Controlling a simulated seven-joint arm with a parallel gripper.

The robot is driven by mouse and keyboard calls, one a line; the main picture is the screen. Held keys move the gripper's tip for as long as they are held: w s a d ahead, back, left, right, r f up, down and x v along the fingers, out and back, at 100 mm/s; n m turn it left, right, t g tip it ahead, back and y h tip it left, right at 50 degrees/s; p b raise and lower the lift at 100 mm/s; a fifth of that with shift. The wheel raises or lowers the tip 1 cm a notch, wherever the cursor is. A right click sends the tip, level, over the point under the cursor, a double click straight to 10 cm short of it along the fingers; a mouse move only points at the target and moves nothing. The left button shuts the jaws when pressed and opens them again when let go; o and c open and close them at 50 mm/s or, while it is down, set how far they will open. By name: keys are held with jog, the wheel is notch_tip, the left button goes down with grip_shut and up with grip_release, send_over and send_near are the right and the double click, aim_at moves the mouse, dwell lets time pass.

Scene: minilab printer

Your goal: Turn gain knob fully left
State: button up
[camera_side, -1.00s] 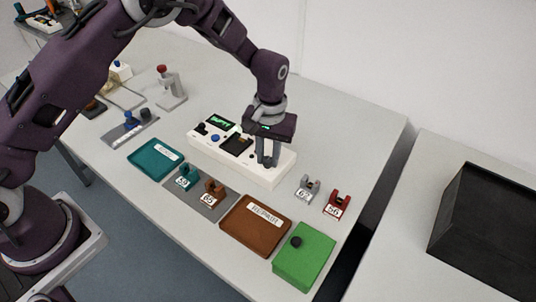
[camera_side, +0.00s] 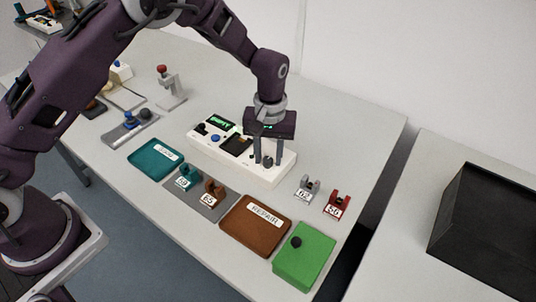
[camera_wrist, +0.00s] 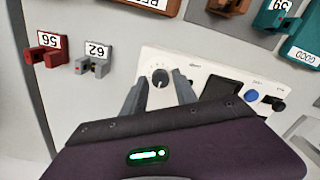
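The gain knob (camera_wrist: 160,77) is a small dark round knob on the white panel of a box-shaped device (camera_side: 205,147). It has a ring of tick marks around it. My gripper (camera_side: 268,163) is open above the right end of the device. The knob (camera_side: 267,162) shows between the two spread fingers in the side view. In the wrist view my gripper's fingertips (camera_wrist: 162,80) lie on either side of the knob, with gaps showing. The exact direction of the knob's pointer is too small to tell.
The device also carries a green-lit display (camera_side: 220,123), a blue button (camera_side: 215,138) and a dark slot (camera_side: 236,146). A grey part (camera_side: 307,187) and a red part (camera_side: 337,204) stand to the right. A brown tray (camera_side: 237,239) and a green box (camera_side: 312,262) lie in front.

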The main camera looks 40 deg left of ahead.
aim_at(269, 159)
jog(key=shift+o, duration=0.5)
notch_tip(269, 159, up, 7)
jog(key=shift+d+f, duration=0.1)
